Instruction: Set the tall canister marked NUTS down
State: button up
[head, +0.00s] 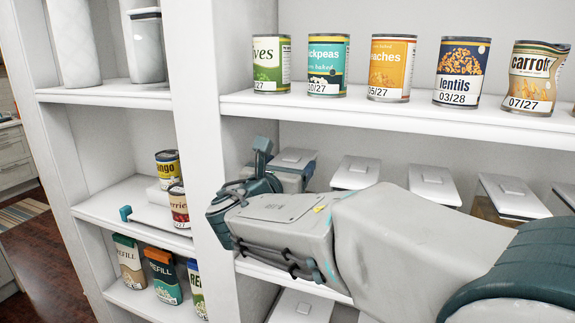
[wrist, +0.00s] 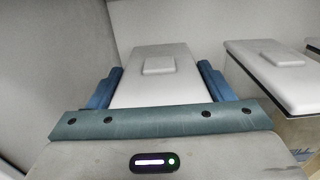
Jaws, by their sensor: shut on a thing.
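In the wrist view a canister with a white lid and a small square knob (wrist: 158,66) stands between the two blue fingers of my gripper (wrist: 160,86), which is shut on it. No label shows, so the NUTS marking cannot be read. In the head view its pale lid (head: 297,157) shows at the left end of the middle shelf bay, beyond my gripper (head: 284,168). My arm hides its lower body, and I cannot tell whether its base touches the shelf.
Several white-lidded canisters (head: 356,173) stand to the right; the nearest one (wrist: 275,62) is close beside the held canister. A shelf divider (head: 205,130) is close on the left. Several tins (head: 391,68) stand on the shelf board (head: 400,112) above.

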jog(key=shift+r, duration=0.1)
jog(key=o, duration=2.1)
jog(key=shift+f, duration=0.25)
jog(key=shift+c, duration=0.2)
jog(key=shift+r, duration=0.25)
jog(key=b+v, duration=0.3)
jog(key=v, duration=0.9)
jog(key=shift+b, duration=0.35)
jog(key=shift+d, duration=0.1)
